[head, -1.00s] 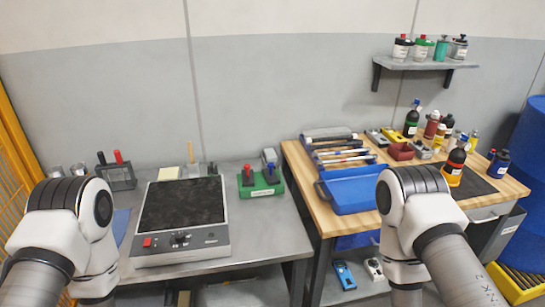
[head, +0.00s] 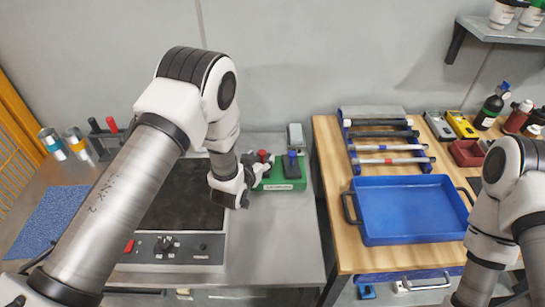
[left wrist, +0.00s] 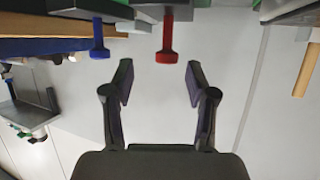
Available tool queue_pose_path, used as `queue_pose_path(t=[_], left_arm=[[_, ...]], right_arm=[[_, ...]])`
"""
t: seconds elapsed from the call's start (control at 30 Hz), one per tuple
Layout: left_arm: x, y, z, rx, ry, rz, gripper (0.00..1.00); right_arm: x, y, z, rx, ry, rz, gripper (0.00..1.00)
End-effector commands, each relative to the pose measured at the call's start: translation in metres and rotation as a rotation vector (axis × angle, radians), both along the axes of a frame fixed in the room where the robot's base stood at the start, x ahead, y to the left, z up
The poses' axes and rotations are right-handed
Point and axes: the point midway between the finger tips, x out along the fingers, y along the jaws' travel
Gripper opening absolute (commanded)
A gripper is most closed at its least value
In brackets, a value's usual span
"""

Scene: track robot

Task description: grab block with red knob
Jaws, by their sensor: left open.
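The block with the red knob (head: 263,155) sits on a green stand (head: 270,188), partly hidden behind my left gripper. In the left wrist view the red knob (left wrist: 168,42) lies ahead of the gap between the fingers, near the middle. A block with a blue knob (head: 292,160) stands beside it on the same stand; its blue knob (left wrist: 99,42) also shows in the left wrist view. My left gripper (head: 256,170) is open at the stand's left side, close to the red knob; its empty fingers (left wrist: 158,80) show in the left wrist view. My right gripper is out of view.
A black-topped hotplate (head: 175,225) stands left of the green stand, under my left arm. A small grey box (head: 295,136) is behind the stand. On the wooden table at right are a blue tray (head: 412,239) and a tool rack (head: 375,113). The grey bench in front of the stand is clear.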

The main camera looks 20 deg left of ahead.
Motion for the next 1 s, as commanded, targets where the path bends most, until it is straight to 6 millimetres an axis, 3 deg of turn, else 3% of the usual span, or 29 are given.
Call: queue_pose_path(t=[0.4,0.63,0.67,0.8,0.83,1.0], left_arm=[[0.054,0.002,-0.021,0.0,0.004,0.001,0.57],[0.059,0.002,-0.024,0.001,0.006,0.001,0.57],[0.058,0.002,-0.024,0.001,0.006,0.001,0.54],[0.058,0.002,-0.024,0.001,0.006,0.001,0.04],[0.058,0.002,-0.024,0.001,0.006,0.001,0.0],[0.059,0.002,-0.023,0.001,0.003,0.001,0.0]], right_arm=[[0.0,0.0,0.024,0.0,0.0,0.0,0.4],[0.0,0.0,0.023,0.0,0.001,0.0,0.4],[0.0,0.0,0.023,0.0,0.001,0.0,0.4],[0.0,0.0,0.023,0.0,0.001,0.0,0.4],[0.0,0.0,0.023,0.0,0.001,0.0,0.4],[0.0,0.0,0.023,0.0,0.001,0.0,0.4]])
